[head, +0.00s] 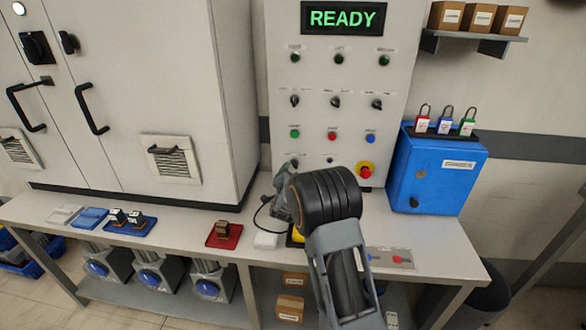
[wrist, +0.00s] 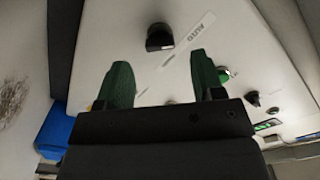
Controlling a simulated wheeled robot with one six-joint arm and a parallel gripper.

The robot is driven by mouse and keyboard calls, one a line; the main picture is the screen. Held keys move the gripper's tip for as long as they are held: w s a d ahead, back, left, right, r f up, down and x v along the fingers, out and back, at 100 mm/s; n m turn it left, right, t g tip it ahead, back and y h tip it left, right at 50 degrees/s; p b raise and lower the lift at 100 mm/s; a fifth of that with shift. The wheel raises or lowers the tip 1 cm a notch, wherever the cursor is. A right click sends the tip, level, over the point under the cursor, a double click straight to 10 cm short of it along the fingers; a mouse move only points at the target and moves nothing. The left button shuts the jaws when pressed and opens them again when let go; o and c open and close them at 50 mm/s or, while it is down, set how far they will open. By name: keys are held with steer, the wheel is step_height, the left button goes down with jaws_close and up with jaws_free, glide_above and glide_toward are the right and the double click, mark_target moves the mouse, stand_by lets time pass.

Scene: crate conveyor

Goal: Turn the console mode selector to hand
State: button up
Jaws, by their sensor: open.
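The console (head: 316,75) is a light grey panel with a lit READY display. A black selector knob (wrist: 159,37) sits on it in the wrist view, beside a label (wrist: 187,40) that reads AUTO. In the head view a dark knob (head: 294,163) at the panel's lower left is partly hidden by my arm; I cannot tell for certain that it is the same one. My gripper (wrist: 160,66) is open, its two green fingers apart and empty. The knob lies beyond the fingertips, between their lines, with no contact visible. In the head view my wrist hides the fingertips.
Three small selectors (head: 335,101), coloured buttons (head: 332,135) and a red emergency stop (head: 366,171) share the panel. A blue box (head: 436,172) with padlocks stands right. A red tray (head: 224,235) and blue tray (head: 130,227) lie on the bench left. A grey cabinet (head: 215,110) borders the console.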

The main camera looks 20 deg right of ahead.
mark_target(294, 166)
steer(key=shift+x, duration=2)
steer(key=c, duration=0.9)
